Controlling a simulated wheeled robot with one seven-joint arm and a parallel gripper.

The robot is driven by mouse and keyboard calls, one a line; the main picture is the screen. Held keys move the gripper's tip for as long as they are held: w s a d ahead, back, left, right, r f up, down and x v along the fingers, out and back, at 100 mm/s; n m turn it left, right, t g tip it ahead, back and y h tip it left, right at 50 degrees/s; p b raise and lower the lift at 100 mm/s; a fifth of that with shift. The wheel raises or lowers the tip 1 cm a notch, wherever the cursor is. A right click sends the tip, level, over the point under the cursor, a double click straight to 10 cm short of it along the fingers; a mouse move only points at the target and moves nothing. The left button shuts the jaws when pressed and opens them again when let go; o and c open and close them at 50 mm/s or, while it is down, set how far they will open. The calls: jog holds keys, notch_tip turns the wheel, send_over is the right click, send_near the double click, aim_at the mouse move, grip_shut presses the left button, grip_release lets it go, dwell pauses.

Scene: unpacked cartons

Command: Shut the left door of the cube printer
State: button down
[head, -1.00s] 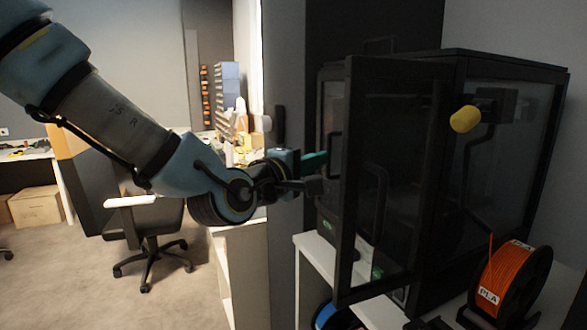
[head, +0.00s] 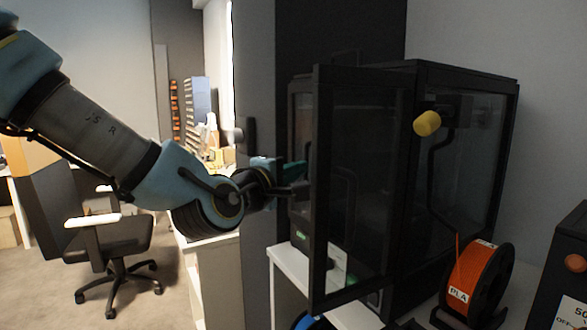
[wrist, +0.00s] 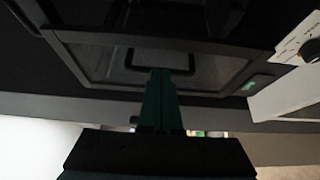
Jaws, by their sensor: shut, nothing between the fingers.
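The cube printer (head: 465,180) is a black box with clear dark panels at the right of the head view. A black-framed glazed door (head: 319,190) stands swung out at its front. My gripper (head: 298,172) is at the left of that door's upright free edge, its tips close to or behind the frame. I cannot tell whether they touch it. In the wrist view the teal fingers (wrist: 162,75) are together and empty. They point at a dark framed panel (wrist: 88,62) with a bar handle (wrist: 133,62), overlapping it in the picture.
An orange filament spool (head: 475,280) stands at the printer's lower right, with a black box (head: 570,270) beyond it. The white stand (head: 290,262) is under the printer. An office chair (head: 110,240) stands on open floor at left.

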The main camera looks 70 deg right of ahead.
notch_tip(320, 180, up, 9)
jog(key=s, duration=0.1)
jog(key=w+a+f+m+t+y, duration=0.1)
jog(key=w+a+f+t+y, duration=0.15)
jog(key=w+f, duration=0.55)
jog(key=w+a+f+t+y, duration=0.2)
jog(key=w+a+f, duration=0.15)
jog(key=w, duration=0.85)
jog(key=w+a+f+t+y, duration=0.25)
jog(key=w+a+f, duration=0.25)
jog(key=w+a, duration=0.3)
jog(key=w+a+f+t+y, duration=0.1)
jog(key=w+a+f+y, duration=0.2)
jog(key=w+a+f, duration=0.35)
jog(key=w+a+f+y, duration=0.2)
jog(key=w+a, duration=0.2)
jog(key=a, duration=0.8)
jog(key=w+a+f+y, duration=0.3)
jog(key=a, duration=0.9)
jog(key=s+a+f+n+g+y, duration=0.1)
jog(key=s+a, duration=0.2)
jog(key=a, duration=0.5)
jog(key=s+a+f+g+y, duration=0.1)
jog(key=s+a+f+g, duration=0.1)
jog(key=a, duration=0.7)
jog(key=shift+s+a+n+y+b, duration=0.3)
jog(key=shift+s+n+b, duration=0.05)
jog(key=shift+s+n, duration=0.1)
